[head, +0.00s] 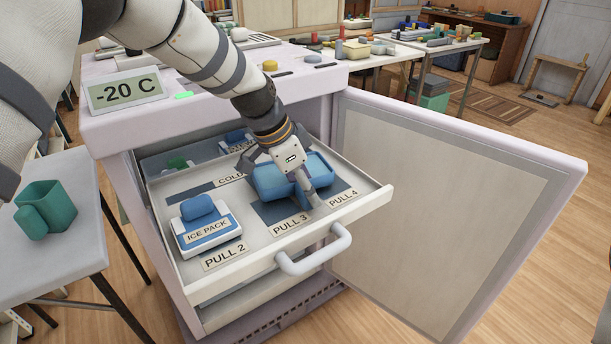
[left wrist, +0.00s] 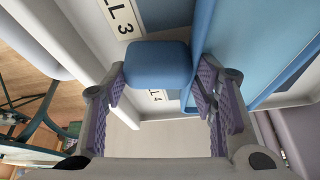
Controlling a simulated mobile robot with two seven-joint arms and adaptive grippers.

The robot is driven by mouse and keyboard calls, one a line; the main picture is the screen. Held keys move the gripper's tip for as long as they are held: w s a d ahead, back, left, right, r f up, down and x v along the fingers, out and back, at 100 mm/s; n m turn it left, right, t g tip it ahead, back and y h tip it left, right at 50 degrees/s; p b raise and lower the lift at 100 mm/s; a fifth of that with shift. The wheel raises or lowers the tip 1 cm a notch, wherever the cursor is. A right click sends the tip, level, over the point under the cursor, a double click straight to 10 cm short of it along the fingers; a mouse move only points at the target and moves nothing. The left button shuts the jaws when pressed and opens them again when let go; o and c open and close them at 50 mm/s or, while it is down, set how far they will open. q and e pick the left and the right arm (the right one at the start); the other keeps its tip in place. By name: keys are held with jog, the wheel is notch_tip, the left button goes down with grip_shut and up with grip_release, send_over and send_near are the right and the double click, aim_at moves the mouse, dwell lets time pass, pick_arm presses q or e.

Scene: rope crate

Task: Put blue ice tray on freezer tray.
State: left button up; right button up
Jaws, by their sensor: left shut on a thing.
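The blue ice tray (head: 268,184) is over the dark blue pad behind the PULL 3 label in the pulled-out freezer tray (head: 365,205). I cannot tell whether it touches the pad. My left gripper (head: 290,188) reaches down from above and is shut on the ice tray's blue grip block. In the left wrist view this block (left wrist: 158,65) sits between the purple-padded fingers (left wrist: 160,88), and the ice tray's blue body (left wrist: 265,50) is beside it. The gripper hides part of the ice tray in the head view. My right gripper is not in view.
A blue and white ice pack (head: 206,228) lies behind the PULL 2 label. More items sit at the back of the drawer. The freezer door (head: 450,210) stands open at right. A green mug (head: 45,210) stands on the left table.

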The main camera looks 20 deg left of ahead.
pick_arm(q)
jog(key=shift+f, duration=0.45)
dwell(0.6)
jog(key=o, duration=1.5)
jog(key=v, duration=1.2)
jog(key=shift+d, duration=0.1)
